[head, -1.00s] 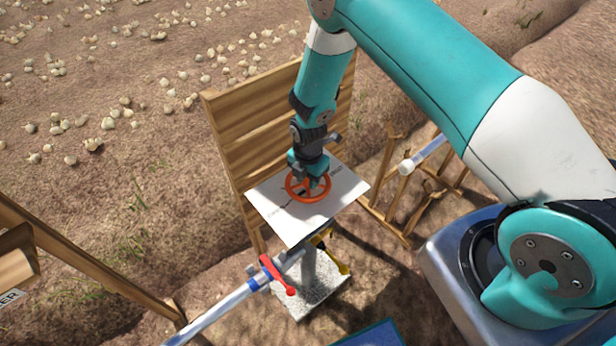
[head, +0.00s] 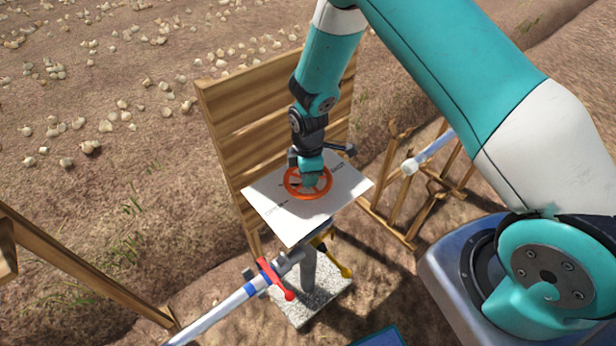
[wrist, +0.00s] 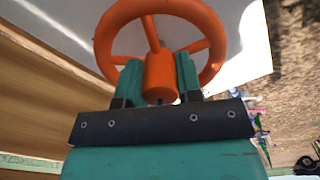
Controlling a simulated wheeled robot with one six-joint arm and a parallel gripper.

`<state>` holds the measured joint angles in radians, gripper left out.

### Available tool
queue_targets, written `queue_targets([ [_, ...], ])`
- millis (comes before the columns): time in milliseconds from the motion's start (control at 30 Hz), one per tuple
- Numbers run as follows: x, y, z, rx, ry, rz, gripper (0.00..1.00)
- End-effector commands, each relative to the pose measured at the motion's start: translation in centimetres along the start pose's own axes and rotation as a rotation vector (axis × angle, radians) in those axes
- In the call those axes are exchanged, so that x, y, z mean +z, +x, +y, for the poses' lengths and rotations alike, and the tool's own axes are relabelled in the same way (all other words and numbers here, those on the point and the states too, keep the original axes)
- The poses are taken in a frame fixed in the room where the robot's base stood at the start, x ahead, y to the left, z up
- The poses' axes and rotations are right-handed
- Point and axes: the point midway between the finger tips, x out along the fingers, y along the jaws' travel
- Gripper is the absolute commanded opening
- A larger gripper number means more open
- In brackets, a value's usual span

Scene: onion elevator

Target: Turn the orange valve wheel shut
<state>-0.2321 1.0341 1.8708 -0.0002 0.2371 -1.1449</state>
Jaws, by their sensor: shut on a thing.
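The orange valve wheel (head: 326,190) lies flat above a white plate (head: 275,215) with dark printed marks, in the middle of the head view. My gripper (head: 309,181) reaches down onto it from above. In the wrist view, the teal fingers of my gripper (wrist: 160,80) stand on either side of the orange hub (wrist: 161,74) and are shut on it. The wheel's rim and spokes (wrist: 209,30) show beyond the fingers. The far part of the rim is partly hidden by my gripper in the head view.
A slatted wooden board (head: 225,120) stands right behind the plate. Below the plate are a pipe with a red lever (head: 275,279), a yellow handle (head: 333,257) and a concrete block (head: 315,300). A wooden rack (head: 425,215) holding a pale pipe stands to the right.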

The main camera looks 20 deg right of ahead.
Motion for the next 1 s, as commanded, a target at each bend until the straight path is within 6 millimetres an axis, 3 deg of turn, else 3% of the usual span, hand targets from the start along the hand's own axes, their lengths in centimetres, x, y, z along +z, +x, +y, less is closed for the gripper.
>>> queue_targets([
  [1000, -0.06, 0.02, 0.06, 0.003, 0.965, 0.002, 0.09],
])
